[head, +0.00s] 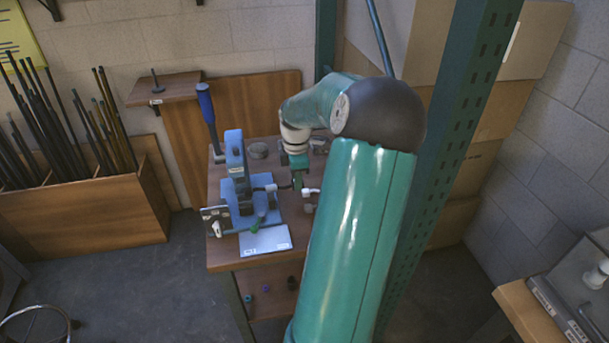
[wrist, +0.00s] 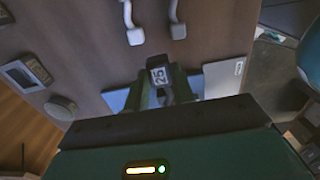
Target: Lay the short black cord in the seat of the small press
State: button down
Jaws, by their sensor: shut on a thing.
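The small blue press (head: 236,168) stands on the wooden bench, with a blue-handled lever (head: 206,104) rising at its left. My gripper (head: 297,180) is low over the bench, to the right of the press upright and apart from it. In the wrist view my gripper (wrist: 166,90) is shut on a dark piece (wrist: 158,64) with a white label reading 25. I cannot tell whether this piece is part of the short black cord. No loose cord shows clearly, and the press seat is too small to make out.
A white card (head: 265,240) lies at the bench's front edge. White fittings (wrist: 133,34) stand beside my gripper. Round dishes (head: 258,150) sit at the back. A green perforated post (head: 440,150) rises close to the right of my arm. A wooden bin (head: 85,212) holds dark rods at left.

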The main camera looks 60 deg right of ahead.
aim_at(269, 185)
jog(key=shift+w+a+f, duration=0.1)
jog(key=shift+w+a, duration=1.2)
jog(key=shift+w, duration=0.2)
jog(key=shift+w+a+f, duration=0.1)
jog(key=shift+w+a, duration=1.2)
jog(key=shift+w, duration=0.2)
jog(key=shift+r, duration=0.1)
jog(key=shift+f, duration=0.85)
jog(key=c, duration=1.1)
grip_release()
jog(key=shift+r, duration=0.1)
notch_tip(269, 185, up, 14)
jog(key=shift+f, duration=0.2)
